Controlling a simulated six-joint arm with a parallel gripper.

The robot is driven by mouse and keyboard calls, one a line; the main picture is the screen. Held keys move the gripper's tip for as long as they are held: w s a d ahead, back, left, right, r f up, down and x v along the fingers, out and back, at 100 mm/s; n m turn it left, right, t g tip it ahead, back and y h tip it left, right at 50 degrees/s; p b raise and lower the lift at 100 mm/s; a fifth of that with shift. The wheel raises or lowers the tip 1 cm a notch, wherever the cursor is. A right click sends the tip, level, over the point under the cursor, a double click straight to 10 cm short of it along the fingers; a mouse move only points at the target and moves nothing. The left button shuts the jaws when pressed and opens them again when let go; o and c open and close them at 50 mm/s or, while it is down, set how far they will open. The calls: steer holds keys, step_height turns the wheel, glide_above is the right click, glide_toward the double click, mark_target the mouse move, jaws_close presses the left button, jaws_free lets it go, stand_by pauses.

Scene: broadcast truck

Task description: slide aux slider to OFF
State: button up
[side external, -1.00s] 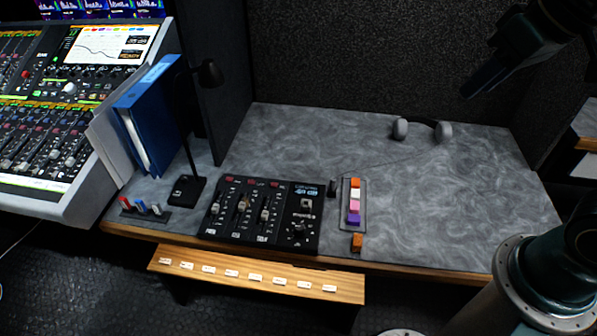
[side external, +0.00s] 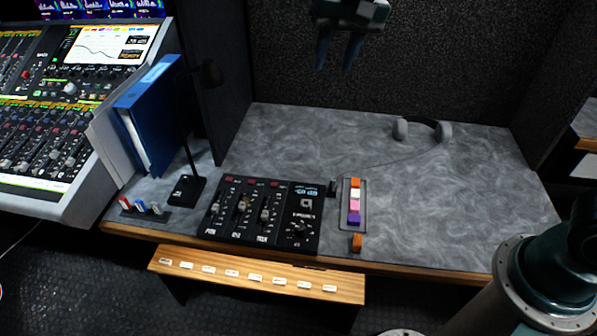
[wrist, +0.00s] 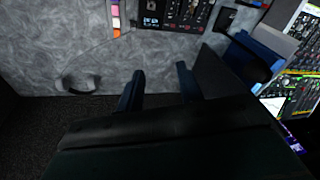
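A black control panel (side external: 283,238) lies near the front edge of the grey desk. It has three vertical sliders: the left slider knob (side external: 215,209), the middle slider knob (side external: 243,204) and the right slider knob (side external: 265,215). The labels are too small to tell surely which slider is aux. My gripper (side external: 337,66) is high above the back of the desk, away from the panel, with its fingers apart and nothing between them. In the wrist view, my gripper (wrist: 160,85) also shows open, and the panel (wrist: 180,18) is cut off at the top edge.
A black gooseneck lamp or microphone (side external: 187,188) stands left of the panel, near a blue binder (side external: 150,110). A strip of coloured blocks (side external: 354,203) lies right of the panel. Headphones (side external: 422,129) lie further back. The right part of the desk is clear.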

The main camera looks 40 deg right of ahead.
steer(key=w+a+f+m+g, duration=0.1)
steer(key=w+a+f+m, duration=0.1)
steer(key=w+a+f, duration=0.8)
steer(key=m+g, duration=0.2)
glide_above(241, 205)
step_height(241, 205, down, 14)
steer(key=f, duration=0.1)
steer(key=shift+r+h, duration=0.2)
steer(key=shift+h, duration=0.1)
steer(key=shift+f, duration=6.85)
jaws_close()
